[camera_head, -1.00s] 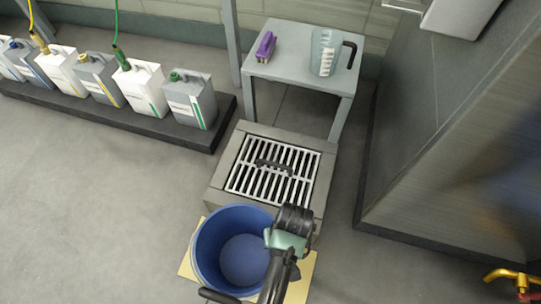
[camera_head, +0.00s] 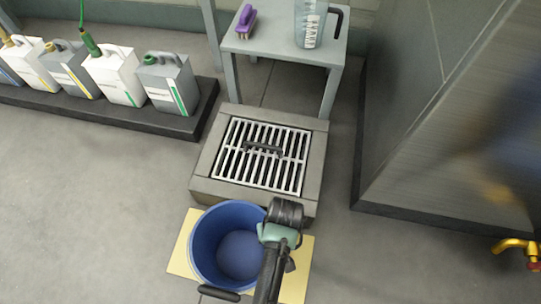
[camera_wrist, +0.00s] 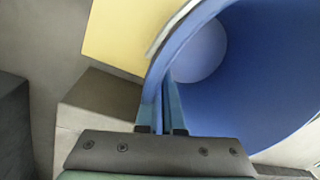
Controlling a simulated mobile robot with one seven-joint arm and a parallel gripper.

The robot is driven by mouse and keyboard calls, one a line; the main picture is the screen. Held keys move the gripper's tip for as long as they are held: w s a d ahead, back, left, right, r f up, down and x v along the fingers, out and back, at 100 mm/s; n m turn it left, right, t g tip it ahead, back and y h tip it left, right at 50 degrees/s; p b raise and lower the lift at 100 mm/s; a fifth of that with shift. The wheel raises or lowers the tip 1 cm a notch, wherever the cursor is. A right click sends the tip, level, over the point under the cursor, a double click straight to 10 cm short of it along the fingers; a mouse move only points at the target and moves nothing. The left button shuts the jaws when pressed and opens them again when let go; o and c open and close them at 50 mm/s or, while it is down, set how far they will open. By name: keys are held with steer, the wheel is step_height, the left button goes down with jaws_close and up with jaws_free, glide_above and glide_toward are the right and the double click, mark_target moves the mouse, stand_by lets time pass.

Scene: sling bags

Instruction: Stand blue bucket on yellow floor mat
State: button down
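The blue bucket (camera_head: 205,245) is upright, open end up, over the yellow floor mat (camera_head: 181,254) in the head view. Mat shows on both sides of it; I cannot tell whether its base touches the mat. My gripper (camera_head: 270,238) is at the bucket's right rim, fingertips hidden in this view. In the wrist view, my gripper's fingers (camera_wrist: 163,108) are close together with the wall of the bucket (camera_wrist: 255,75) between them. The mat also shows in the wrist view (camera_wrist: 115,38), beyond the rim.
A raised block with a metal drain grate (camera_head: 262,155) stands just behind the mat. Behind it is a grey table (camera_head: 285,48) with a purple brush and a jug. Several canisters stand on a dark plinth (camera_head: 130,118) at left. A metal cabinet (camera_head: 430,130) and brass tap (camera_head: 517,247) are right.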

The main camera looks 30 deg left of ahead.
steer(key=shift+f, duration=0.15)
steer(key=c, duration=1)
jaws_free()
steer(key=shift+c, duration=0.2)
step_height(320, 180, up, 12)
steer(key=d+p, duration=0.1)
steer(key=p, duration=0.7)
steer(key=shift+w, duration=0.45)
